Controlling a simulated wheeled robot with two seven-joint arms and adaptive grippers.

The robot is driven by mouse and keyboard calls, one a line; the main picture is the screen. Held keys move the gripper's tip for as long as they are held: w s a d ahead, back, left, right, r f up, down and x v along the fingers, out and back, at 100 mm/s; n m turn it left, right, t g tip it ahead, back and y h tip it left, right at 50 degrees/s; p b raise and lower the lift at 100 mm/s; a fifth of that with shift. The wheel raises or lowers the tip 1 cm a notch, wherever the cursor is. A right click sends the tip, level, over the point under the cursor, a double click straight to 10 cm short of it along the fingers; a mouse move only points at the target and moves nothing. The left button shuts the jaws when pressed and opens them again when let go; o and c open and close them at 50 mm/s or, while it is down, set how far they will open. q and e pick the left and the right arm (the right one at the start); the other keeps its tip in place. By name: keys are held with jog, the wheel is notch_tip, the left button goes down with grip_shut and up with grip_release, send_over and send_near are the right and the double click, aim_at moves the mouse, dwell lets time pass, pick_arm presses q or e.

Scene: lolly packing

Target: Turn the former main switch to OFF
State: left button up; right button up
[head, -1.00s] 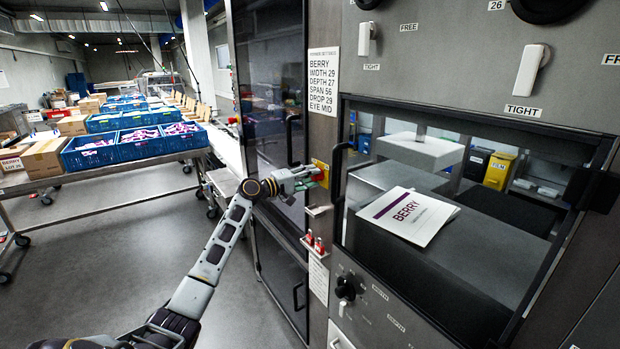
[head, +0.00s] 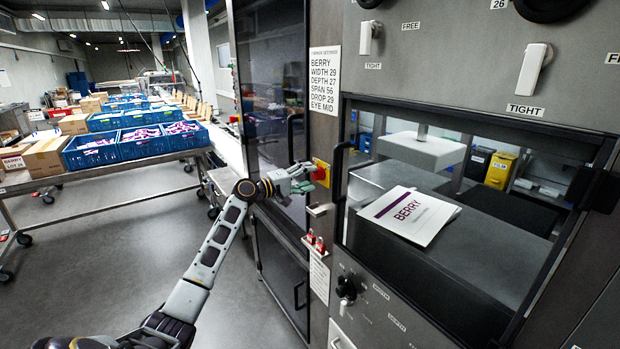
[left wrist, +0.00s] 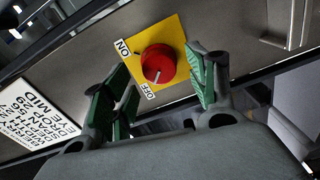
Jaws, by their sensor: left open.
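The former main switch is a red round knob (left wrist: 158,64) on a yellow plate (left wrist: 176,33) with ON and OFF labels. In the left wrist view, the knob's white mark points toward the OFF label (left wrist: 149,91). My left gripper (head: 309,178) is open just in front of the switch. In the left wrist view its green-padded fingers (left wrist: 159,72) are on either side of the knob, apart from it. My right gripper is not in view.
A settings card (head: 323,80) hangs above the switch. A BERRY sheet (head: 408,214) lies inside the machine. Floor at left is open.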

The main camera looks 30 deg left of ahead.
pick_arm(q)
jog(key=v, duration=1)
jog(key=shift+a, duration=0.1)
dwell(0.8)
